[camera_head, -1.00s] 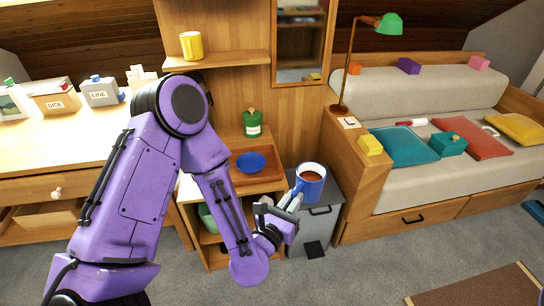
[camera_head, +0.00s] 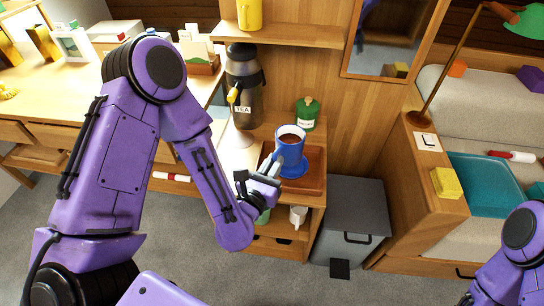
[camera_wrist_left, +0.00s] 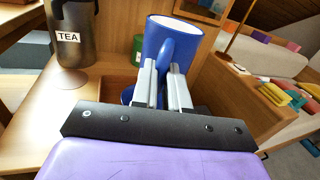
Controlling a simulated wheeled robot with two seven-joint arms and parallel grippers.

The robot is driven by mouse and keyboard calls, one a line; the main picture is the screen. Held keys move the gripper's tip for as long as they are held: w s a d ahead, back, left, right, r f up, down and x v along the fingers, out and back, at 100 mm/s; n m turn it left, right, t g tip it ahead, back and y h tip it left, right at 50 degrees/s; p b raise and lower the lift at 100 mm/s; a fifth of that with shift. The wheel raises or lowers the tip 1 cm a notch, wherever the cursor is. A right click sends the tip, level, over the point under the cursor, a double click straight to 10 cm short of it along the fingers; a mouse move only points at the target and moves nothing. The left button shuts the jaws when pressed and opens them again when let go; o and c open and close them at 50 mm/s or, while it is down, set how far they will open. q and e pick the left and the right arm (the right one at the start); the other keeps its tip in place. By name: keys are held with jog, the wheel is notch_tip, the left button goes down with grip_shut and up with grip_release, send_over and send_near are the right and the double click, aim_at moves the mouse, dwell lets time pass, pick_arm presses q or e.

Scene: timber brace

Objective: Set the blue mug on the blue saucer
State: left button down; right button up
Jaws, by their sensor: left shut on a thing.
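The blue mug (camera_head: 290,146), upright with brown liquid in it, is in my left gripper (camera_head: 274,167). In the left wrist view the gripper (camera_wrist_left: 166,80) is shut on the handle of the mug (camera_wrist_left: 158,40). The blue saucer (camera_head: 296,171) lies on a brown wooden tray (camera_head: 313,184) on the cabinet, mostly hidden beneath the mug. A sliver of the saucer (camera_wrist_left: 127,95) shows below the mug in the left wrist view. I cannot tell whether the mug touches it. My right arm enters at the lower right, its gripper out of view.
A tea dispenser (camera_head: 243,85) stands left of the tray, and a green jar (camera_head: 307,113) behind it. A shelf with a yellow mug (camera_head: 249,14) hangs above. A grey bin (camera_head: 350,220) stands right of the cabinet. A lamp (camera_head: 455,70) rises farther right.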

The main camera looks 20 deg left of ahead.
pick_arm(q)
jog(key=s+y, duration=0.1)
jog(key=s, duration=0.6)
jog(key=b, duration=0.4)
send_over(280, 175)
jog(key=s, duration=0.3)
jog(key=shift+n, duration=0.3)
jog(key=f, duration=0.9)
jog(key=shift+w+d+f, duration=0.15)
jog(key=shift+d+f, duration=0.15)
jog(key=shift+d, duration=0.1)
jog(key=f, duration=0.3)
jog(key=shift+w+f, duration=0.25)
jog(key=shift+f, duration=0.1)
jog(key=c, duration=1.1)
grip_release()
jog(key=shift+c, duration=0.2)
jog(key=shift+s, duration=0.1)
